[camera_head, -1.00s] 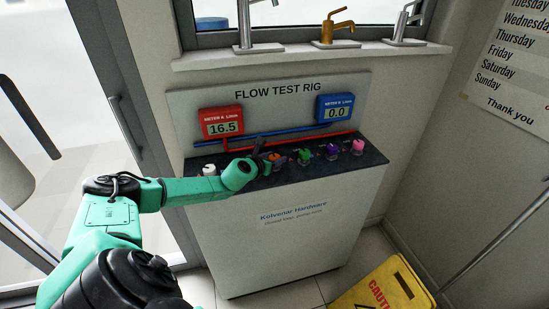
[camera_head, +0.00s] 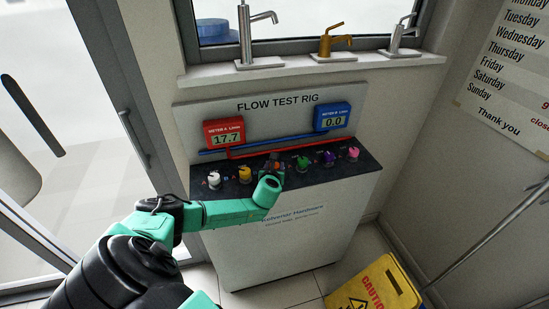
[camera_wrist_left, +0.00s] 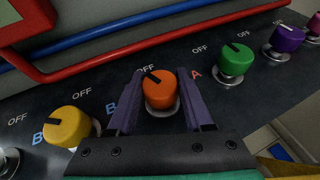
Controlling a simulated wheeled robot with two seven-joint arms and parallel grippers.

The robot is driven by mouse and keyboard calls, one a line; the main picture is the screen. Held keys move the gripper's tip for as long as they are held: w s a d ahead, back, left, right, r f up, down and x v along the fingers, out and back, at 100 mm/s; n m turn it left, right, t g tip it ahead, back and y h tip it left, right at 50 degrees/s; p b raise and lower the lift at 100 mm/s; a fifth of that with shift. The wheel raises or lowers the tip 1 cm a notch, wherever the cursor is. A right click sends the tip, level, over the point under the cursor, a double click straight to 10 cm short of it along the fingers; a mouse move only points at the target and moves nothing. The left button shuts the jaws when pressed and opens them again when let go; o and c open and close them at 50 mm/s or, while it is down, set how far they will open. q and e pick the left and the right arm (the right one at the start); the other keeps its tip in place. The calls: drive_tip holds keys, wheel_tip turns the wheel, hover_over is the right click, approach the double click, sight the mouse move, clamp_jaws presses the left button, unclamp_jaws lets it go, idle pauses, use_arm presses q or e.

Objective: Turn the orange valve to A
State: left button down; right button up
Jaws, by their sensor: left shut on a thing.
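The orange valve (camera_wrist_left: 159,90) is a round knob with a dark pointer mark, in the middle of the left wrist view. Its mark points up and left, towards the OFF label above it. The letter B lies to its left and the letter A (camera_wrist_left: 196,73) to its right. My left gripper (camera_wrist_left: 160,102) is shut on the orange valve, one purple-grey finger on each side. In the head view my left gripper (camera_head: 275,172) is at the rig's dark top and mostly hides the valve. My right gripper is not in view.
A yellow knob (camera_wrist_left: 70,125) and a green knob (camera_wrist_left: 235,60) flank the valve closely. White, purple and pink knobs share the panel. Red meter A (camera_head: 223,132) reads 17.7; blue meter B (camera_head: 332,117) reads 0.0. A yellow caution sign (camera_head: 375,286) stands at the lower right.

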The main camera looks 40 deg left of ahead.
use_arm(q)
drive_tip(key=shift+d+n+g+y, duration=0.1)
drive_tip(key=shift+n+g+y, duration=0.6)
drive_tip(key=shift+n+y, duration=0.25)
drive_tip(key=shift+w+f+n+g+y, duration=0.1)
drive_tip(key=shift+n+g+y, duration=0.55)
drive_tip(key=shift+n+g, duration=0.2)
drive_tip(key=shift+n+g+y+b, duration=0.7)
drive_tip(key=shift+n+g+b, duration=0.35)
drive_tip(key=shift+n, duration=0.05)
drive_tip(key=shift+n+g+y+b, duration=0.4)
drive_tip(key=shift+n+g+b, duration=0.2)
drive_tip(key=shift+n+g, duration=0.1)
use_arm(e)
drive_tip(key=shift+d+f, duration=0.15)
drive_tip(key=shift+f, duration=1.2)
use_arm(q)
drive_tip(key=shift+c, duration=1.5)
unclamp_jaws()
